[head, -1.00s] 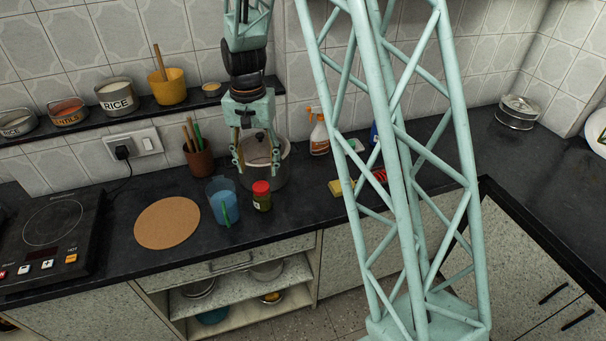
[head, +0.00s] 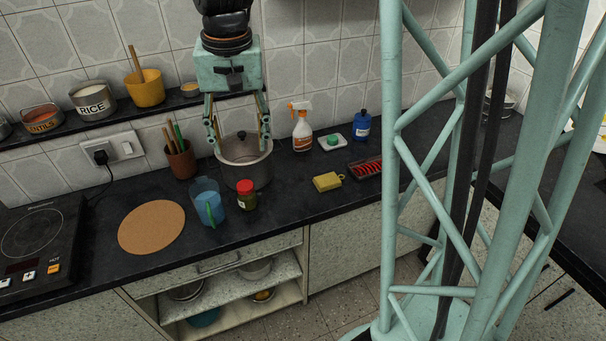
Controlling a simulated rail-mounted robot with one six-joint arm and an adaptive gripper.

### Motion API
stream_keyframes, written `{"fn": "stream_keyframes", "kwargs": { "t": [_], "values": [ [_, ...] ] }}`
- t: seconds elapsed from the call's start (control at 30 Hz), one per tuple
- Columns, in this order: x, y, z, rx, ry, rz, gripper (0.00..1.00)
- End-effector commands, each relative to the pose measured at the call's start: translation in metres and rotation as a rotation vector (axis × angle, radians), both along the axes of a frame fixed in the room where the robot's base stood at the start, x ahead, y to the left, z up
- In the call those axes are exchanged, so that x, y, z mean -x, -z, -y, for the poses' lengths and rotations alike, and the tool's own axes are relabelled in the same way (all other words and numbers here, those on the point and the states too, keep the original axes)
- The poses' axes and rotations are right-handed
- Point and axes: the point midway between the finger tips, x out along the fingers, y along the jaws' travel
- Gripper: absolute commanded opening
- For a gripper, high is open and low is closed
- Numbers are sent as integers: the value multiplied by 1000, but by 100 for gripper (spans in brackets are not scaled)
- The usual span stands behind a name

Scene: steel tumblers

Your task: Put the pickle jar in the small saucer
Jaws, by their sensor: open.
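The pickle jar (head: 246,198), small with a red lid and greenish contents, stands upright on the dark counter, in front of the steel pot and just right of the blue cup. My gripper (head: 240,146) points down with its fingers spread wide and empty. In the picture its fingertips overlap the upper part of the pot, behind the jar; whether they touch the pot I cannot tell. I cannot clearly identify a small saucer. A small white dish (head: 343,146) with a green piece on it lies at the back of the counter.
A lidded pot (head: 248,175) stands behind the jar; a blue cup (head: 208,205) is close on its left. A cork mat (head: 151,228) lies farther left. A yellow sponge (head: 327,182), red-filled tray (head: 366,167), spray bottle (head: 301,128) and blue bottle (head: 361,125) stand right.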

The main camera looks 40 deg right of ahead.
Motion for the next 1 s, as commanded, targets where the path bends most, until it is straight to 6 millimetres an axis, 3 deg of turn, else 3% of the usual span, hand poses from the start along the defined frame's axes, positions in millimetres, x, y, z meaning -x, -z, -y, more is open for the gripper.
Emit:
{"fn": "stream_keyframes", "kwargs": {
  "t": [0.5,1.0],
  "values": [
    [71,-66,-13,18,-116,64,50],
    [145,-106,-21,40,-221,116,50]
  ]
}}
